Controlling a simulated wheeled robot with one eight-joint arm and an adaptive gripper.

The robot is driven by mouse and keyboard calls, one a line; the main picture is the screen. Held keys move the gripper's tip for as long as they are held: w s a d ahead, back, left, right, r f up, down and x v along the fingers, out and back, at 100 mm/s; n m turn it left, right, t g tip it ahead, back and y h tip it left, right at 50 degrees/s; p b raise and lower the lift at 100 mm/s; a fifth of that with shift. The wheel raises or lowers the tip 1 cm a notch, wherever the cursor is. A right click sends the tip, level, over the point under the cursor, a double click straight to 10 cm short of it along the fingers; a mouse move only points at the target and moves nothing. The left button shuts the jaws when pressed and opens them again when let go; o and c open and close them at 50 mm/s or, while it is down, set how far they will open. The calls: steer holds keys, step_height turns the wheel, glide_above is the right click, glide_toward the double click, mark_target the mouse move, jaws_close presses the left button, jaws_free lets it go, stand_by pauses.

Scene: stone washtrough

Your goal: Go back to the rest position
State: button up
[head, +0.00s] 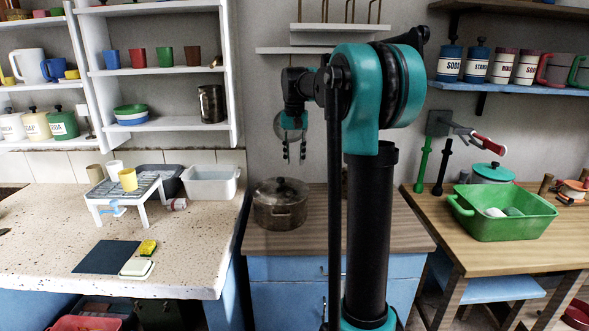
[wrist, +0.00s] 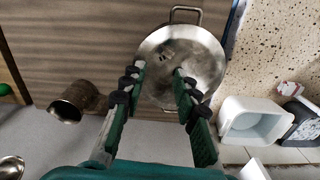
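My gripper (head: 295,156) hangs from my raised arm in the head view, fingers pointing down, above the wooden counter. In the wrist view my gripper (wrist: 160,72) has its two green fingers apart, with nothing between them. A lidded metal pot (head: 281,208) stands on the counter below it, well clear of the fingers. The pot (wrist: 205,55) also shows beyond the fingertips in the wrist view.
A stone counter (head: 50,215) at left carries a white rack (head: 134,217) with cups and a white tub (head: 210,187). At right a green basin (head: 508,226) stands on a wooden table. Shelves with jars and cups line the wall. A metal vessel (wrist: 75,100) lies left in the wrist view.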

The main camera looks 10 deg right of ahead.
steer(key=shift+r, duration=0.45)
steer(key=s+f+n+t, duration=0.3)
steer(key=s+f+t, duration=0.1)
steer(key=s+f, duration=2.2)
steer(key=s, duration=0.4)
steer(key=shift+s+f, duration=0.15)
steer(key=shift+f, duration=0.05)
